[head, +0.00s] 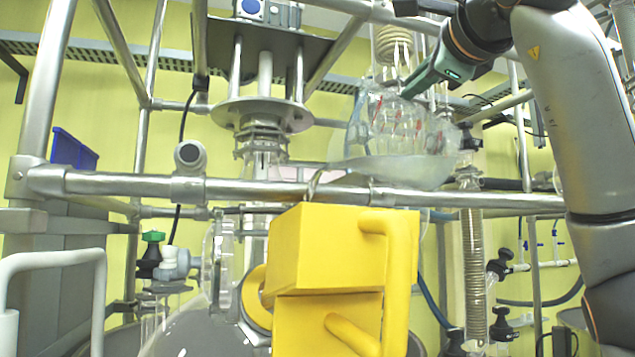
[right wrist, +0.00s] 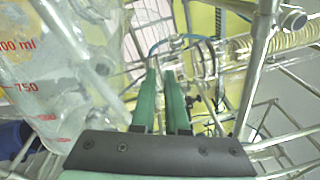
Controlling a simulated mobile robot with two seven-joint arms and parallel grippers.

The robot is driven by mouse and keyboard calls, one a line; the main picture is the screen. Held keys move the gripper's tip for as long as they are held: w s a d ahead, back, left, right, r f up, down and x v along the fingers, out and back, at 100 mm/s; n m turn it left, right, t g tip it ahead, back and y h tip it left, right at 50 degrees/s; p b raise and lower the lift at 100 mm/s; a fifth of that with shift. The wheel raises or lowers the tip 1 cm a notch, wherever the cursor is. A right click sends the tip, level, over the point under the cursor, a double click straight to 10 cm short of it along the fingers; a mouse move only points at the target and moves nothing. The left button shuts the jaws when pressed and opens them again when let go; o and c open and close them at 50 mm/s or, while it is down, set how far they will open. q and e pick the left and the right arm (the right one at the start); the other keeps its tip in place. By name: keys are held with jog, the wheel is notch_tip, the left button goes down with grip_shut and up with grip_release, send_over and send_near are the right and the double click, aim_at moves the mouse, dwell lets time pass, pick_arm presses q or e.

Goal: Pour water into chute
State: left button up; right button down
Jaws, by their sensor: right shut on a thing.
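A clear glass beaker (head: 395,135) with red markings hangs tilted above the steel rail in the head view. A pale, cloudy layer shows along its low side, likely water. My right gripper (head: 418,84), with green fingers, is shut at the beaker's upper side. In the right wrist view the beaker (right wrist: 45,80) fills the left, beside the nearly closed fingers (right wrist: 165,75). A yellow box-like part with handles (head: 330,245), perhaps the chute, stands below and left of the beaker. A small curved shape shows just above it; I cannot tell whether it is water. My left gripper is not in view.
A horizontal steel rail (head: 240,189) crosses between the beaker and the yellow part. A glass reactor vessel (head: 205,330) lies below left. A coiled glass condenser (head: 473,270) stands right. Steel frame tubes surround the beaker closely.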

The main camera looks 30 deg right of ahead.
aim_at(377, 63)
jog(key=shift+w+a+r+n+p, duration=0.3)
jog(key=shift+a+r+n, duration=0.2)
jog(key=shift+a, duration=0.2)
dwell(0.7)
jog(key=shift+r, duration=0.1)
dwell(0.3)
jog(key=shift+w+a+r+n+p, duration=0.1)
jog(key=shift+a+r+n+p, duration=0.3)
jog(key=shift+n+p, duration=0.1)
dwell(0.5)
jog(key=shift+w+a+r+n, duration=0.3)
jog(key=shift+a+r+n, duration=0.2)
jog(key=shift+a+n, duration=0.25)
jog(key=shift+w+a+r+n, duration=0.3)
jog(key=shift+a+r+n, duration=0.15)
jog(key=shift+a+n, duration=0.3)
dwell(0.9)
